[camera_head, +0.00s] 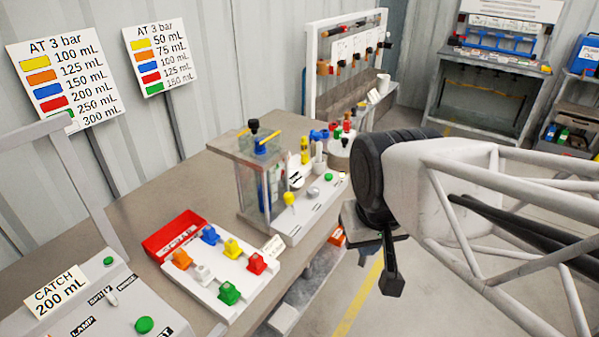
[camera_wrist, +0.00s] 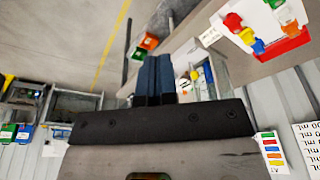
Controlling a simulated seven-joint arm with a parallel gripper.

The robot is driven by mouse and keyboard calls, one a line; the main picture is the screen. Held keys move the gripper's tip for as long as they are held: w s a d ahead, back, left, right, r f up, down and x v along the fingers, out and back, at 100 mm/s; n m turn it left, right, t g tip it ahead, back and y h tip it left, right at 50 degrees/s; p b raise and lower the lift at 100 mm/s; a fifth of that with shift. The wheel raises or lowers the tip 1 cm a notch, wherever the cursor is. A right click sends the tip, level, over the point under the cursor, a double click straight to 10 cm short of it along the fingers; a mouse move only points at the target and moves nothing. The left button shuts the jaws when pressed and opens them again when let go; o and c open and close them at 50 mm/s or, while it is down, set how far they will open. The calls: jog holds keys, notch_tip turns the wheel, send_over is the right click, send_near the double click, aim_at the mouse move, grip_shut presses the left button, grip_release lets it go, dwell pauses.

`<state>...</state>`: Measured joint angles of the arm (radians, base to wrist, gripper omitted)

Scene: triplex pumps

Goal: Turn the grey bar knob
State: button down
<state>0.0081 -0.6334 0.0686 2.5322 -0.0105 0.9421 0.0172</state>
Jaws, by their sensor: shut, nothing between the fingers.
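A grey knob (camera_head: 313,191) sits on the sloped white control box (camera_head: 308,207) in front of the clear tank. It looks small here, and I cannot make out its bar shape or angle. A yellow knob (camera_head: 290,199) is to its left and a green button (camera_head: 328,177) to its right. My gripper (camera_head: 391,284) hangs past the bench's right edge, to the right of and apart from the control box. In the wrist view its two dark fingers (camera_wrist: 154,62) are together with nothing between them. The grey knob is not clearly seen in the wrist view.
A clear tank (camera_head: 260,180) stands behind the control box. A white tray (camera_head: 238,272) with several coloured blocks and a red bin (camera_head: 172,234) are to the left. Another panel (camera_head: 95,305) is at the front left. Open floor (camera_head: 350,305) lies below my gripper.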

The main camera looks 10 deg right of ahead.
jog(key=c, duration=1.4)
grip_release()
jog(key=shift+w, duration=0.1)
jog(key=shift+o, duration=1.2)
jog(key=shift+w+m, duration=0.3)
jog(key=o, duration=0.5)
jog(key=w+m+y, duration=0.1)
jog(key=w, duration=0.2)
jog(key=w+m, duration=0.2)
jog(key=w, duration=0.1)
jog(key=w+f+m+y, duration=0.1)
jog(key=w+m, duration=0.1)
jog(key=w, duration=0.1)
jog(key=shift+w+a+g+y, duration=0.1)
jog(key=shift+a+g+y, duration=0.2)
jog(key=shift+a+g, duration=0.1)
jog(key=shift+o, duration=0.2)
jog(key=m+t+y, duration=0.2)
jog(key=m+y, duration=0.4)
jog(key=m, duration=1.2)
send_near(313, 190)
jog(key=shift+w+a+f, duration=0.2)
jog(key=shift+a+f, duration=0.2)
jog(key=shift+a, duration=0.05)
jog(key=shift+x, duration=3.9)
jog(key=shift+w+d, duration=0.1)
